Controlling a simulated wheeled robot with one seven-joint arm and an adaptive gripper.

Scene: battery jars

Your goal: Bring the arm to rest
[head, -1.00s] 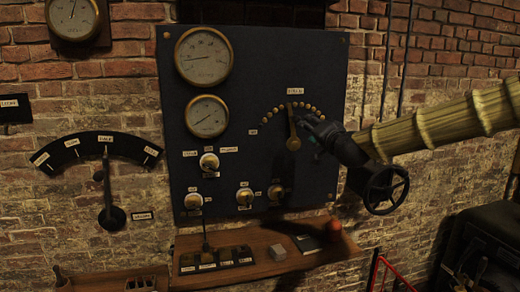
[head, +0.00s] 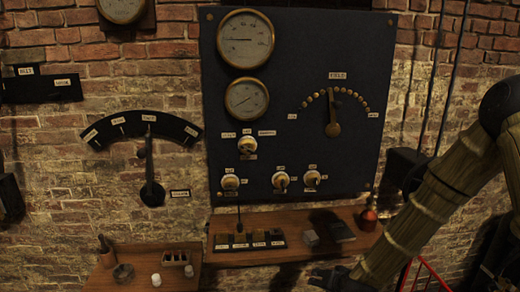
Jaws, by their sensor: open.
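My arm comes in from the right edge and bends down to the lower middle of the head view. My gripper (head: 326,279) is dark and sits low at the bottom edge, in front of the wooden shelf (head: 226,257). It is open, and I see nothing held in it. The field dial lever (head: 333,116) on the dark panel (head: 300,60) points nearly straight up, well clear of my gripper.
Two round gauges (head: 245,39) and several knobs (head: 281,180) are on the panel. A lever quadrant (head: 148,135) is on the brick wall at left.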

